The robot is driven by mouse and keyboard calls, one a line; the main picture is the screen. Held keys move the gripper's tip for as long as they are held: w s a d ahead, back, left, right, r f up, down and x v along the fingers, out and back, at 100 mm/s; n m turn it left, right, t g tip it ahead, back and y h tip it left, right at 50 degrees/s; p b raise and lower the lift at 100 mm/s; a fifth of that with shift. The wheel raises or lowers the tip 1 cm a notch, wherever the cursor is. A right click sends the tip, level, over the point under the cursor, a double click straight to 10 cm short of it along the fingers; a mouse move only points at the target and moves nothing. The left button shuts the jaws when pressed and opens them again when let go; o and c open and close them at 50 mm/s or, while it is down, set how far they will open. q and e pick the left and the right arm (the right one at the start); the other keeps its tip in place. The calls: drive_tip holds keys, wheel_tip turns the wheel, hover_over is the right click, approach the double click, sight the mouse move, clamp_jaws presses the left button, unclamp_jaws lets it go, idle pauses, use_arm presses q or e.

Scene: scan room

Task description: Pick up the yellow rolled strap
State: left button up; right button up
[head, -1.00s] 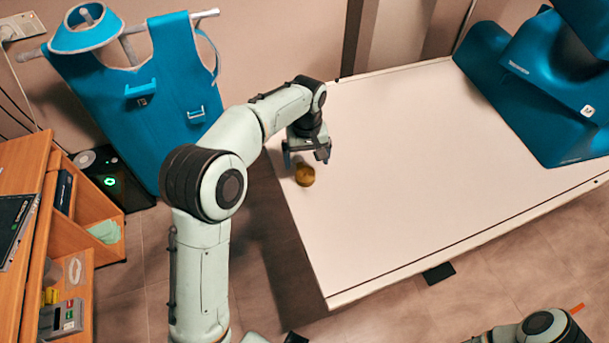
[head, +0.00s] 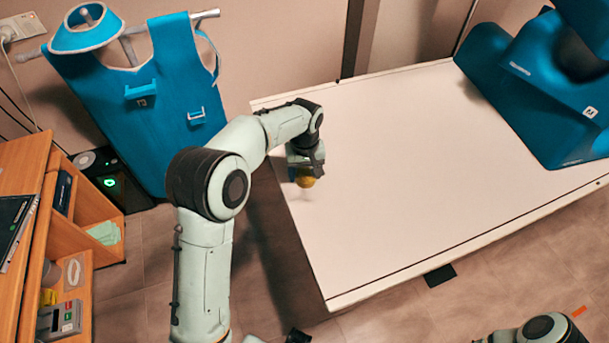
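The yellow rolled strap (head: 305,182) is a small roll at the left end of the white table, in the head view. My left gripper (head: 306,170) is down over it, with dark fingers beside the strap and covering its upper part. I cannot tell whether the fingers are shut on it, or whether it still rests on the table. My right gripper is out of view; only part of my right arm shows at the lower right.
The white table (head: 430,170) is bare across its middle. A blue padded device (head: 540,90) stands at its right end. A blue apron (head: 160,110) hangs at the back left. A wooden shelf unit (head: 65,240) with small items stands at the left.

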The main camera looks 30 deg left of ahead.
sight(304, 174)
use_arm(q)
wheel_tip(304, 174, up, 20)
drive_tip(key=p, duration=0.3)
drive_tip(key=shift+p, duration=0.3)
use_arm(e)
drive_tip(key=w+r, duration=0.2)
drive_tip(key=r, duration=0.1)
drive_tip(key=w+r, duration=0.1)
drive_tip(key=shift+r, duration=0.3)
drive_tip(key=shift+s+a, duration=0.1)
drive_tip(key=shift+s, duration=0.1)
